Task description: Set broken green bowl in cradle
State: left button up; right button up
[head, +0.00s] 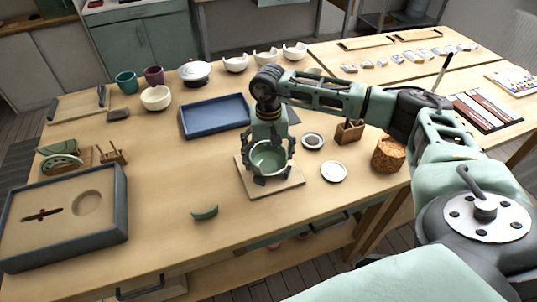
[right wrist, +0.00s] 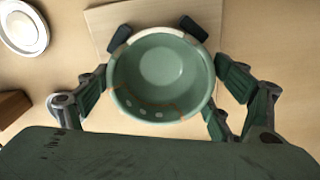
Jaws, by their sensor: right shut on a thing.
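The green bowl (head: 268,160) is upright between the fingers of my right gripper (head: 268,153), which is shut on it. In the right wrist view the bowl (right wrist: 162,65) has a brownish jagged line and several pale spots near its lower rim. It is over the pale square board of the cradle (head: 289,187), which also shows in the right wrist view (right wrist: 98,20). Dark blocks (right wrist: 118,38) show beside the bowl's far rim. I cannot tell whether the bowl touches the cradle. A curved green shard (head: 204,213) lies apart on the table. My left gripper is out of view.
A blue tray (head: 215,118) lies behind-left of the cradle. A small white dish (head: 334,172), a wooden block holder (head: 349,132) and a cork-coloured cylinder (head: 388,155) stand to the right. A grey-edged box (head: 118,220) is at left. The table's front middle is mostly clear.

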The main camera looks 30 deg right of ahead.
jog(key=shift+f, duration=0.1)
dwell(0.3)
jog(key=o, duration=1)
notch_tip(320, 180, up, 6)
jog(key=p, duration=0.3)
dwell(0.8)
jog(key=shift+a, duration=0.1)
